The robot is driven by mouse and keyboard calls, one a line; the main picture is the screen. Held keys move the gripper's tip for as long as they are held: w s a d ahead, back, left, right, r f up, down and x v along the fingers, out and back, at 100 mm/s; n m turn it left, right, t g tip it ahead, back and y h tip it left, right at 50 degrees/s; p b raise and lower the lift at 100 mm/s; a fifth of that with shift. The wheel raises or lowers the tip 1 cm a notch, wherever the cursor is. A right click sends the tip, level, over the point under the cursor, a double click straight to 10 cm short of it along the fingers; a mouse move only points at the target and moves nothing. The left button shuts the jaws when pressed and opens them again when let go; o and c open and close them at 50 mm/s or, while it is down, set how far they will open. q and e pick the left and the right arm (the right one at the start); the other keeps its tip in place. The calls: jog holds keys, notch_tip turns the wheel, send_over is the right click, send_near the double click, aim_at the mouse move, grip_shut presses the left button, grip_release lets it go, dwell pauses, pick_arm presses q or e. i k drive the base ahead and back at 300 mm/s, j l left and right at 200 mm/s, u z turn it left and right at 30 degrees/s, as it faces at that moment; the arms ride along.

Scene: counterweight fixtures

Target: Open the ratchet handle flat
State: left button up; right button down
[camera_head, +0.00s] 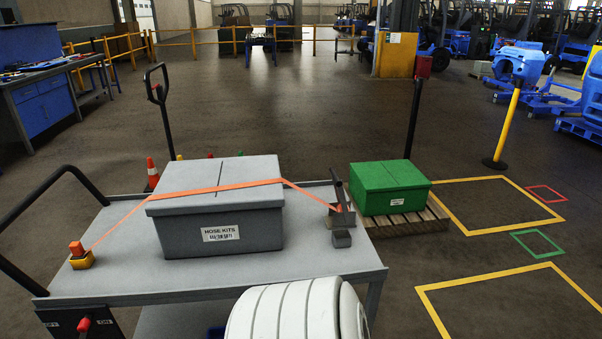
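The ratchet (341,214) sits near the right end of a grey cart top. Its dark handle (338,186) stands up and leans slightly to the left, not flat. An orange strap (222,187) runs from the ratchet over a grey lidded box labelled HOSE KITS (215,230) and down to a yellow and orange anchor (82,257) at the cart's left end. Neither of my grippers shows in the head view.
A green box (388,186) on a wooden pallet stands right of the cart. A black cart handle (40,205) rises at left. Floor squares lie at right.

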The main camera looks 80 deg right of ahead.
aim_at(337, 183)
jog(key=z, duration=2.95)
jog(key=i+u, duration=0.1)
jog(key=u, duration=0.25)
